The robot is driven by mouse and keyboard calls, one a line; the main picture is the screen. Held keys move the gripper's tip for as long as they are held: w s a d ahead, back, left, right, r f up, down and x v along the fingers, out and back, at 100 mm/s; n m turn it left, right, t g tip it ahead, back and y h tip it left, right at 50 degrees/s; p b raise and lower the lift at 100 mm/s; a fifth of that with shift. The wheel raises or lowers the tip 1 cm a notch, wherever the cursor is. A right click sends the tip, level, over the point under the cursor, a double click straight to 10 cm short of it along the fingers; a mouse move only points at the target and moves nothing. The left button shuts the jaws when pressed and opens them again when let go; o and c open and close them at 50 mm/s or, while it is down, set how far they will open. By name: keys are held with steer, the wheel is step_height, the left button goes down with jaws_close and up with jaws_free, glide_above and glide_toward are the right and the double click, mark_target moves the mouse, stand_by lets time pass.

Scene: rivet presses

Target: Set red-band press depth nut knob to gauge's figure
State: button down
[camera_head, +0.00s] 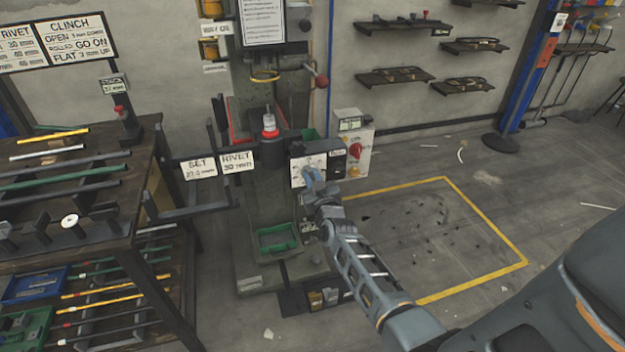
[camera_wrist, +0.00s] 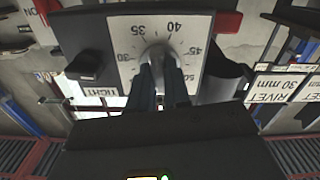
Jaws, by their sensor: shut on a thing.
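The red-band press (camera_head: 268,215) stands at the centre of the head view, with a red band around its middle. Its depth dial plate (camera_head: 297,174) is white; in the wrist view the dial plate (camera_wrist: 207,22) is upside down, with figures including 35, 40 and 45. The pale round depth knob (camera_wrist: 157,50) sits at its centre. My gripper (camera_wrist: 163,72) is shut on the knob, its dark fingers covering the lower part. I cannot make out the pointer. A small gauge display (camera_head: 114,86) stands on the left bench; its figure is too small to read surely.
Cards on the press arm read SET (camera_head: 197,169) and RIVET 30 mm (camera_head: 237,161). A black knob (camera_wrist: 86,66) by a TIGHT label is beside the dial. A white box with a red knob (camera_head: 356,151) stands close right.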

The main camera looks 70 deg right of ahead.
stand_by(0.3)
steer(key=c, duration=1.1)
jaws_free()
steer(key=p+v, duration=0.1)
steer(key=v, duration=0.7)
